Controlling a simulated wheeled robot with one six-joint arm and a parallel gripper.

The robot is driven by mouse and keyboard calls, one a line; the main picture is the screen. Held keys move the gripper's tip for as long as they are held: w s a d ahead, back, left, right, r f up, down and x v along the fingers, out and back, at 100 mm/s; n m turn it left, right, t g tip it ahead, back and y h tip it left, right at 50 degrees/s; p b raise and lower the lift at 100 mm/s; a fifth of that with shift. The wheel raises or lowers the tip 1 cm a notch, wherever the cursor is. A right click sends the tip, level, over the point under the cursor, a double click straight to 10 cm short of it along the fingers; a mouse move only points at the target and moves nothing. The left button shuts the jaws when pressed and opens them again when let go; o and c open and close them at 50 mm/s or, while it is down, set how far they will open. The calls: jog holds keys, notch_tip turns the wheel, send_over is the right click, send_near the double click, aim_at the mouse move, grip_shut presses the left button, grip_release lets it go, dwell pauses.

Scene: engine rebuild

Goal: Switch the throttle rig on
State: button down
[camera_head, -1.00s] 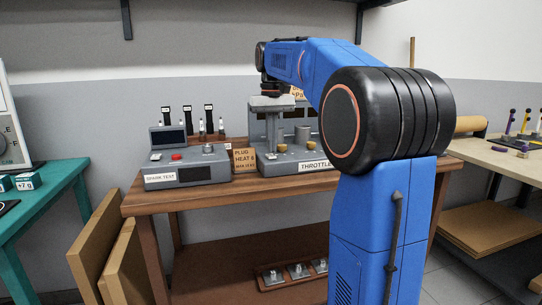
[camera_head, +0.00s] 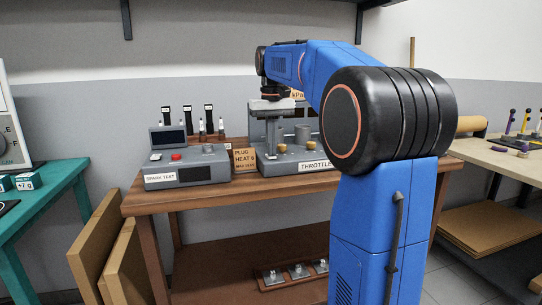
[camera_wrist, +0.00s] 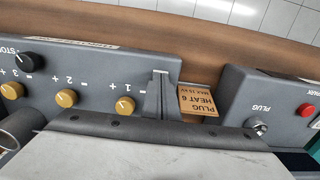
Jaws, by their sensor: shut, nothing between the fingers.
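The throttle rig (camera_head: 283,168) is a grey console with a "THROTTLE" label, on a wooden bench. The wrist view shows the rig (camera_wrist: 88,68) upside down, with brass knobs marked 1 (camera_wrist: 125,105), 2 (camera_wrist: 66,98) and 3 (camera_wrist: 12,91), and a black knob (camera_wrist: 28,60) by partly cut lettering. My gripper (camera_head: 270,150) is shut and empty, pointing down over the left end of the rig. In the wrist view, my gripper (camera_wrist: 160,76) is beside knob 1, at the rig's end. I cannot tell whether its tips touch the rig. No power switch is identifiable.
A "SPARK TEST" console (camera_head: 196,174) stands left of the rig, with a red button (camera_head: 176,156). Spark plugs stand behind. The bench's front strip (camera_head: 225,186) is clear.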

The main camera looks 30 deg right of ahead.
jog(key=shift+f, duration=0.1)
notch_tip(320, 180, up, 7)
dwell(1.2)
dwell(0.4)
jog(key=s+a+f+n+t, duration=0.1)
jog(key=s+a+f, duration=0.4)
jog(key=s+f, duration=0.5)
jog(key=s+a+f+n+t, duration=0.1)
jog(key=s+a+f, duration=0.4)
jog(key=s+f, duration=0.5)
jog(key=s+a+f+n+t, duration=0.1)
jog(key=s+a+f, duration=0.4)
jog(key=s+f, duration=0.5)
jog(key=shift+a+f+t, duration=0.2)
jog(key=shift+a+t, duration=0.2)
jog(key=shift+t, duration=0.5)
